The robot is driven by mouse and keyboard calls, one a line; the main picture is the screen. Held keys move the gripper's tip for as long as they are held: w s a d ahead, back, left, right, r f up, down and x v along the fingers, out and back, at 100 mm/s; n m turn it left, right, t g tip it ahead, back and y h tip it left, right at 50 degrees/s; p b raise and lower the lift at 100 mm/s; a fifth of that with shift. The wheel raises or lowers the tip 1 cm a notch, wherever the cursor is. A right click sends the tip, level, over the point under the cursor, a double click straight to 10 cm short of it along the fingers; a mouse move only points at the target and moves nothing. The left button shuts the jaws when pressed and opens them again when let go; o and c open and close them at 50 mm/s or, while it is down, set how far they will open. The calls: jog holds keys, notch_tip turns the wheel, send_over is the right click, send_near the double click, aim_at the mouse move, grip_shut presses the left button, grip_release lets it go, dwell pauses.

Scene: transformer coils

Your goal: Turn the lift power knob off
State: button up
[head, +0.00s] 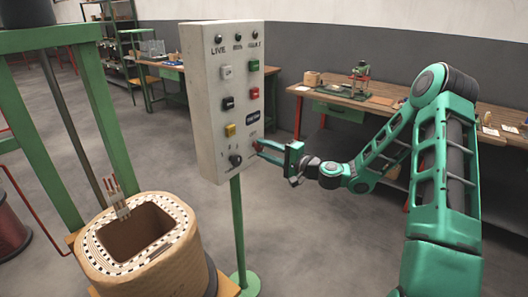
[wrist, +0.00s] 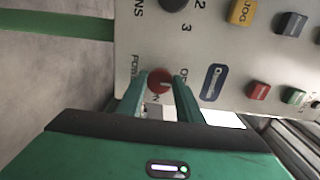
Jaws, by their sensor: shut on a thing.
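The control panel (head: 210,100) is a pale upright box on a green post. My gripper (head: 259,149) reaches its lower right from the right side. In the wrist view, the red round knob (wrist: 158,81) sits between the two fingertips of my gripper (wrist: 161,86), which are shut on it. Lettering starting "POW" stands beside this knob, with partly hidden letters around it. A pale mark shows on the knob, but its exact setting is hard to tell. In the head view the red knob is hidden by the fingers.
A black selector knob (head: 235,160) is close to the left of my gripper. A yellow button (head: 230,130), red button (head: 255,93) and blue label (head: 252,117) are above. A wound coil (head: 150,250) stands front left. A workbench (head: 340,98) is behind; floor between is clear.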

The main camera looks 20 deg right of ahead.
jog(key=shift+s+d+f, duration=0.1)
jog(key=shift+d+f, duration=0.05)
jog(key=shift+f, duration=0.1)
jog(key=o, duration=1)
jog(key=shift+r, duration=0.1)
jog(key=v, duration=1)
jog(key=shift+s+d, duration=0.2)
jog(key=shift+a, duration=0.1)
